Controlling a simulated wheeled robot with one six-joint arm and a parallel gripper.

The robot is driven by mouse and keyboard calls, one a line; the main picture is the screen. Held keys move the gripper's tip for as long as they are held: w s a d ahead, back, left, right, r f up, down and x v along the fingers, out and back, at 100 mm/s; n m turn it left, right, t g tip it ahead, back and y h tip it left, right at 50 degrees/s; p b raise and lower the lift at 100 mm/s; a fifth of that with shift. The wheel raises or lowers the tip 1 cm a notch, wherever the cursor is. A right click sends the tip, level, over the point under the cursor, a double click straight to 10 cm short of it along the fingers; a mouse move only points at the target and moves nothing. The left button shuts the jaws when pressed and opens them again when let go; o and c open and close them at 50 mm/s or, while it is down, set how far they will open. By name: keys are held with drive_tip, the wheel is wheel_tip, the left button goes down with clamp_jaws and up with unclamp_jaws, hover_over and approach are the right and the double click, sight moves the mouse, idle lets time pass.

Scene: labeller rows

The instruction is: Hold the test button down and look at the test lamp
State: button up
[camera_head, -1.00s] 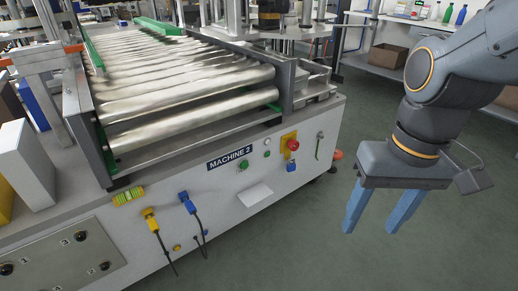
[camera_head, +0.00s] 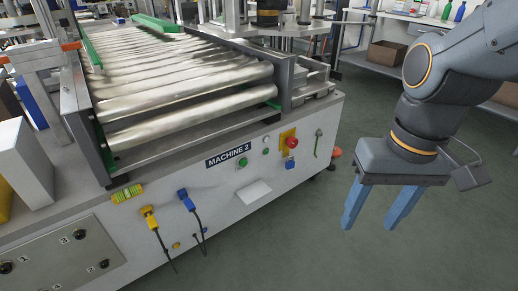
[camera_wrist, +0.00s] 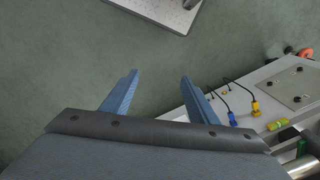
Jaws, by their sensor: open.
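The front panel of the machine labelled MACHINE 2 (camera_head: 228,156) carries a green round button (camera_head: 243,163), a small green round part (camera_head: 267,152) and a small pale round part (camera_head: 266,139). A red mushroom button (camera_head: 291,142) sits on a yellow plate to their right. I cannot tell which of these is the test button or the test lamp; no such lettering is readable. My gripper (camera_head: 369,226) is open and empty, over the floor to the right of the panel, apart from it. Its two blue fingers also show in the wrist view (camera_wrist: 159,84).
A roller conveyor (camera_head: 190,85) tops the machine. The floor (camera_head: 300,245) around my gripper is clear. A bench with bottles stands behind.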

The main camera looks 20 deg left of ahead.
drive_tip(key=shift+c, duration=0.4)
clamp_jaws()
idle(1.3)
